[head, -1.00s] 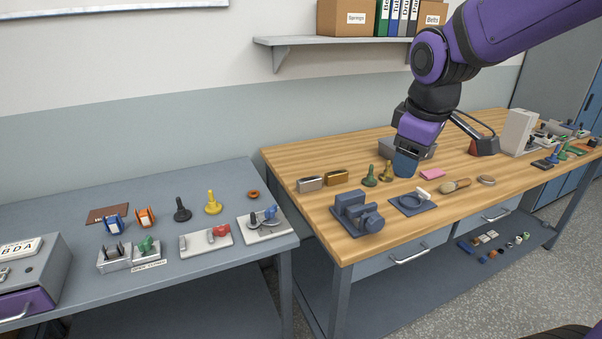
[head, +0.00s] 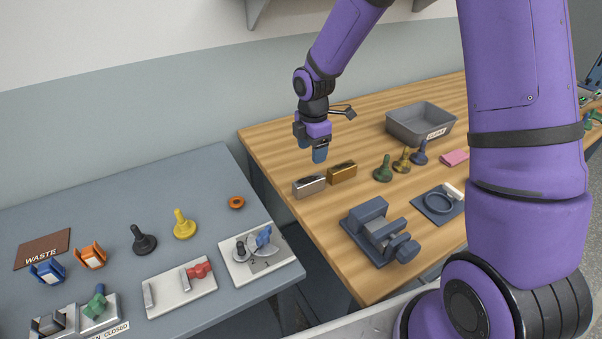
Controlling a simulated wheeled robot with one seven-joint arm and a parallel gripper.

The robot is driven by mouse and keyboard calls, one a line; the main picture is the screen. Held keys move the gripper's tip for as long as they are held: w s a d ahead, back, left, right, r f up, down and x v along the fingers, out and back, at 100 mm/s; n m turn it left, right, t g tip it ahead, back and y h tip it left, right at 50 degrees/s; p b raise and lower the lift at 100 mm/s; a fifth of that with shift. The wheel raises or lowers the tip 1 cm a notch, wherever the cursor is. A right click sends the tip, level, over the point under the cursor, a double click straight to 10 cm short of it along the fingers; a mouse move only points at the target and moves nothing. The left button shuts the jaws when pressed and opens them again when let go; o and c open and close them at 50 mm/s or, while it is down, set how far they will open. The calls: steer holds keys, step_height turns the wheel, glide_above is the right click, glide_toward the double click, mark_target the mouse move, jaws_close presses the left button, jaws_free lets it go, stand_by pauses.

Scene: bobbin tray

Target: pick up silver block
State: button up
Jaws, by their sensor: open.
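The silver block (head: 309,186) is a small metallic bar lying near the left edge of the wooden bench (head: 300,222). A brass-coloured block (head: 342,173) lies just to its right. My gripper (head: 319,158) points down above and slightly behind the silver block, apart from it. One blue finger shows clearly; the other is largely hidden behind it. No object shows between the fingers.
A blue-grey vise (head: 378,232) stands in front of the blocks. Green (head: 383,169) and other knobbed pieces stand to the right, before a grey bin (head: 420,122). A grey table (head: 120,185) with fixtures lies left, across a gap.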

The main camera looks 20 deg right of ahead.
mark_target(309, 179)
steer(key=shift+w+a+f, duration=0.1)
steer(key=shift+w+f, duration=0.1)
steer(key=shift+f, duration=1.65)
steer(key=shift+w+d+f, duration=0.1)
steer(key=shift+w+f, duration=0.05)
steer(key=shift+f, duration=1.7)
steer(key=shift+w+a+f, duration=0.1)
steer(key=shift+w+f, duration=0.1)
steer(key=shift+f, duration=1.65)
jaws_close()
